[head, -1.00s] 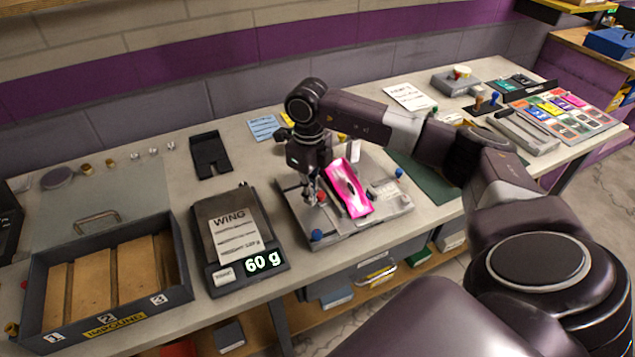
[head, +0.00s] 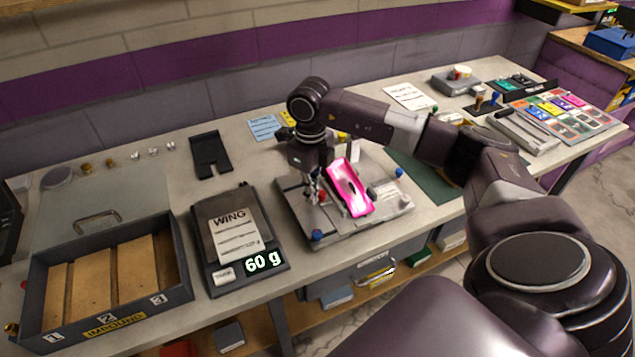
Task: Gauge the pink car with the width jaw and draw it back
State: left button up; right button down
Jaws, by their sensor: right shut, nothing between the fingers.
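The pink car (head: 348,186) lies on the grey gauge plate (head: 345,231), tilted slightly across it. The plate carries a red knob (head: 322,197) just left of the car and blue knobs (head: 316,236) at its front left and back right. My right gripper (head: 314,194) points down at the left of the car, close beside the red knob. Its fingers are shut with nothing between them. Whether they touch the knob is too small to tell. The width jaw itself cannot be made out clearly. My left gripper is not in view.
A scale (head: 240,275) reading 60 g stands left of the plate, with a WING card on it. An open impound box (head: 178,281) is at the far left. A black forked piece (head: 211,155) lies behind the scale. Colored cards (head: 560,110) are at the far right.

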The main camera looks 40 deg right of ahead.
jog(key=shift+w+a, duration=0.1)
jog(key=shift+a, duration=0.25)
notch_tip(320, 180, up, 8)
jog(key=p, duration=0.5)
dwell(0.4)
dwell(1.1)
